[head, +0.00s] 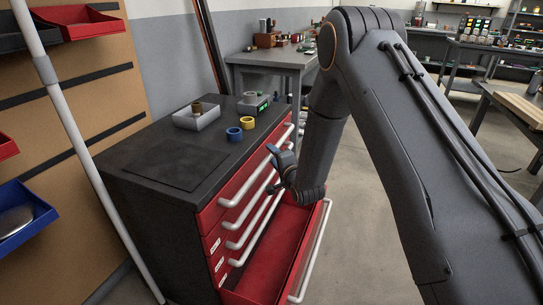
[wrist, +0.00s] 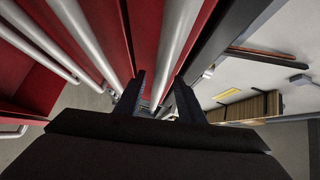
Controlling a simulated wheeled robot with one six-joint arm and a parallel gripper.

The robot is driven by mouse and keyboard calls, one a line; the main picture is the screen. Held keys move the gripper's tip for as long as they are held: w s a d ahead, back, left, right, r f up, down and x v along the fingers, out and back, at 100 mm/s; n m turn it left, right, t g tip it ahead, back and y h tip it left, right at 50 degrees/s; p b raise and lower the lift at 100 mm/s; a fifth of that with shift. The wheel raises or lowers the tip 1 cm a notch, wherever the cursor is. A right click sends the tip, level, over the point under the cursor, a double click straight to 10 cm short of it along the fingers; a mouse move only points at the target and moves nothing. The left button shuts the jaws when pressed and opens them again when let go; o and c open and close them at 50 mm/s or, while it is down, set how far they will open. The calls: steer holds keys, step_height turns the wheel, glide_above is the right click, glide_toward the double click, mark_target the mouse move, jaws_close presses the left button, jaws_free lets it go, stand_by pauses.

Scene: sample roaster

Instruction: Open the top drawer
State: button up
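The red cabinet (head: 150,200) has a black top and several drawers with long pale bar handles. The top drawer (head: 207,217) looks shut. Its handle (head: 235,195) runs along the upper front, and it also shows in the wrist view (wrist: 181,25). My gripper (head: 272,150) is at the cabinet front, near the far part of this handle. In the wrist view my gripper (wrist: 158,80) has its fingers apart, one on each side of the handle, with small gaps visible. The head view partly hides the fingertips behind my wrist.
A lower drawer (head: 268,262) stands pulled out, its handle (head: 318,245) jutting over the floor. On the cabinet top are a grey tray (head: 196,118), a blue ring (head: 234,134), a yellow ring (head: 247,122) and a small scale (head: 254,103). The floor to the right is clear.

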steer(key=shift+x, duration=0.8)
jaws_close()
steer(key=shift+s+d, duration=0.1)
